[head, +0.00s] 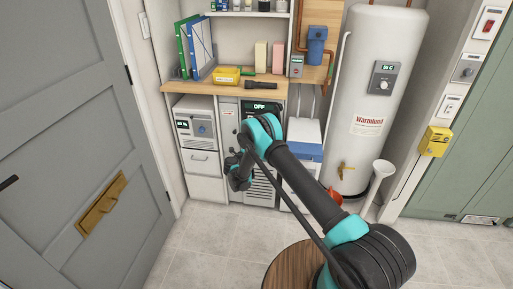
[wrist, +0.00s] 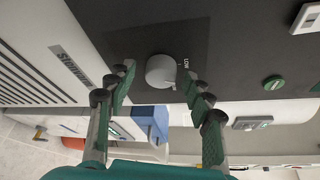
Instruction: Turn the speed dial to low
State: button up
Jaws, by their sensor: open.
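The speed dial (wrist: 160,71) is a round light-grey knob on a dark panel (wrist: 125,42), seen in the wrist view. A small "LOW" label (wrist: 186,63) is printed just right of it; I cannot make out where the dial's pointer is. My gripper (wrist: 160,75) is open, with one finger on each side of the dial and gaps between the fingertips and its rim. In the head view my gripper (head: 237,172) is in front of the dark-fronted unit (head: 265,185) under the counter, whose display (head: 265,107) reads "OFF". The dial is hidden there behind my arm.
A green round button (wrist: 273,83) and a white switch (wrist: 306,18) are on the panel to the right. A white unit (head: 200,150) stands left of the dark-fronted one, a white-and-blue box (head: 305,140) right.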

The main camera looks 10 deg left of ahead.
jog(key=v, duration=1.2)
